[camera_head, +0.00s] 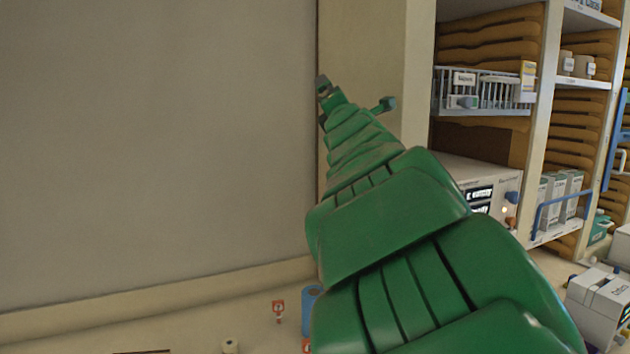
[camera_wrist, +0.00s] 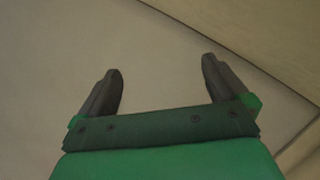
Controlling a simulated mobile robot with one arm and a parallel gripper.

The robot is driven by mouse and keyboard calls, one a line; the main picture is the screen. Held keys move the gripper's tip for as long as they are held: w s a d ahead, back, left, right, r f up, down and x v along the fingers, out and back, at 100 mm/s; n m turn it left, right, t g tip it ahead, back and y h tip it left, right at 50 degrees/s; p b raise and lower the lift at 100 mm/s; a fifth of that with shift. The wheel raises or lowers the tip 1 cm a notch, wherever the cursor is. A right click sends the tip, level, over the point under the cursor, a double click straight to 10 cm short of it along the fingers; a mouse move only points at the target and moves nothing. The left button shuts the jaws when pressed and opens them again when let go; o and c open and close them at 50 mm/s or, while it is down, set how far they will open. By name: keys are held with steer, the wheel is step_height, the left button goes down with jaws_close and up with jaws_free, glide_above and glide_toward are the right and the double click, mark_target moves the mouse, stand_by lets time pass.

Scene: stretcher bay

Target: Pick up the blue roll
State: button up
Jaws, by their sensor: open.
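The blue roll (camera_head: 311,306) stands low in the head view, just left of my green arm, which hides part of its right side. My gripper (camera_head: 322,85) is at the far end of the raised arm, well above the roll and small in the head view. In the wrist view my gripper (camera_wrist: 162,82) shows two dark fingers spread wide, with nothing between them. Only a plain wall surface lies beyond the fingers there. The roll is not in the wrist view.
Shelves with a wire basket (camera_head: 482,92) and a white device (camera_head: 480,190) stand at the right. A white machine (camera_head: 598,306) is at lower right. A bare wall (camera_head: 150,150) fills the left.

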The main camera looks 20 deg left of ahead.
steer(key=a+f+n+g, duration=0.1)
steer(key=f+n, duration=0.3)
steer(key=f, duration=1)
steer(key=a+f+n+g, duration=0.1)
steer(key=f+n+g, duration=0.3)
steer(key=f, duration=1)
steer(key=a+f+n+g, duration=0.1)
steer(key=f+n, duration=0.3)
steer(key=f, duration=1.1)
steer(key=shift+s+a+g, duration=0.1)
steer(key=shift+a+g, duration=0.1)
steer(key=shift+g, duration=0.5)
step_height(320, 180, down, 10)
steer(key=s+d+n+g, duration=0.2)
steer(key=s+d+n, duration=0.1)
steer(key=shift+h, duration=0.3)
steer(key=shift+x, duration=3.95)
steer(key=shift+w+r, duration=0.15)
steer(key=shift+r, duration=0.05)
steer(key=c, duration=1.2)
steer(key=shift+o, duration=0.2)
